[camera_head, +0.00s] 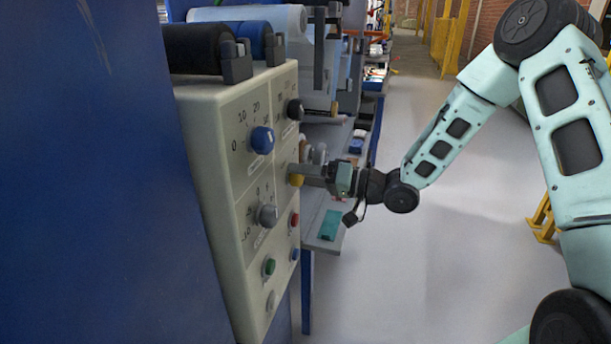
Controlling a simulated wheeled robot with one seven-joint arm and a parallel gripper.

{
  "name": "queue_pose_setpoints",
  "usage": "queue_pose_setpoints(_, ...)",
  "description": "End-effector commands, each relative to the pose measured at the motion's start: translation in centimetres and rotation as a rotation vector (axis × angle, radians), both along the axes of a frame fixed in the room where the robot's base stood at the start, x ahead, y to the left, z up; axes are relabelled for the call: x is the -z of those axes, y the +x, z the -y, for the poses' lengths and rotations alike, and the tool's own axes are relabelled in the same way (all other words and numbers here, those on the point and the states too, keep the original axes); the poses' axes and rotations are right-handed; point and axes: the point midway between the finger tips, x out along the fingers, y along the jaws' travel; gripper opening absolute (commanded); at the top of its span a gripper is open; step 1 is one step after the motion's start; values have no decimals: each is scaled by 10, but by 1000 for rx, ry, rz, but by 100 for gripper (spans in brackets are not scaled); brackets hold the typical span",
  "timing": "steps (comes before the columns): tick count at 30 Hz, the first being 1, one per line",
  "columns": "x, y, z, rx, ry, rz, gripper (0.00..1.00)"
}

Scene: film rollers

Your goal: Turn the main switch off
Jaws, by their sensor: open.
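A cream control panel (217,125) stands at the left, its face seen at a slant. I cannot read which one is labelled the main switch.
Dark and blue film rollers (195,47) sit above the panel. A grey shelf (325,222) with a teal item (330,226) lies behind and below my gripper. Grey floor (430,260) is clear to the right. Yellow barriers (545,220) stand farther right.

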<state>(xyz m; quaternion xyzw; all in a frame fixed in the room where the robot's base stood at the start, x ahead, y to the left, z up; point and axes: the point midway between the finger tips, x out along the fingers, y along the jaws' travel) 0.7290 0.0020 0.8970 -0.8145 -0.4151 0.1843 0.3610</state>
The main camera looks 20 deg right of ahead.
Motion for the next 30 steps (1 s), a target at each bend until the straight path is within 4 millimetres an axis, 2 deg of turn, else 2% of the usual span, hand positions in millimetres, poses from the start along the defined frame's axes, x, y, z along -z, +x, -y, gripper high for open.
queue_pose_setpoints(6, 0, 0, 0, 0, 0, 0, 68)
queue_pose_setpoints(7, 0, 0, 0, 0, 0, 0, 65)
queue_pose_setpoints(9, 0, 0, 0, 0, 0, 0, 46)
queue_pose_setpoints(12, 0, 0, 0, 1, 1, 0, 23)
queue_pose_setpoints(22, 0, 0, 0, 1, -18, 26, 23)
queue_pose_setpoints(30, 1, 0, 0, 0, -108, 151, 23)
